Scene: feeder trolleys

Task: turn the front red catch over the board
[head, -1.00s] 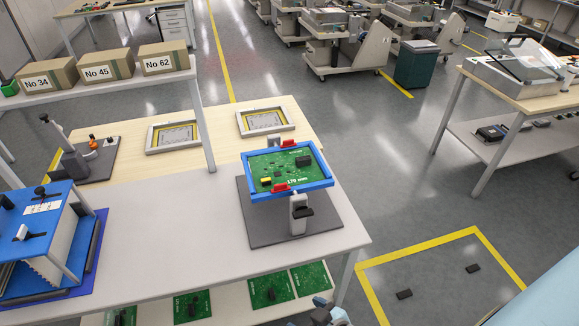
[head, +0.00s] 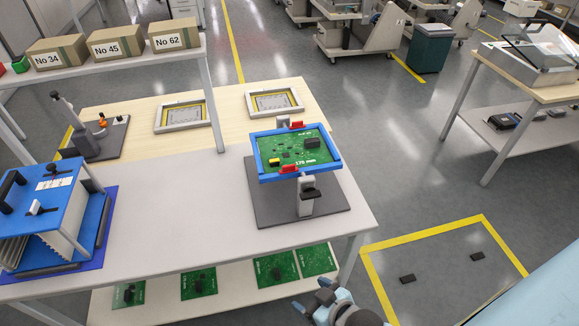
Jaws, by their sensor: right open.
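A green board (head: 310,143) marked 170 mm lies in a blue frame (head: 331,171) on a stand with a dark grey base plate (head: 262,205). The front red catch (head: 289,169) sits on the frame's near edge. Whether it overlaps the board is too small to tell. A second red catch (head: 297,125) sits on the far edge. My right gripper (head: 313,296) is open and empty at the bottom, well below and nearer than the front catch, touching nothing. My left gripper is out of the picture.
The grey tabletop (head: 185,215) is clear left of the stand. A blue rack (head: 50,205) stands at the far left. Green boards (head: 275,267) lie on the shelf below the table. Boxes (head: 117,43) stand on a raised shelf at the left.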

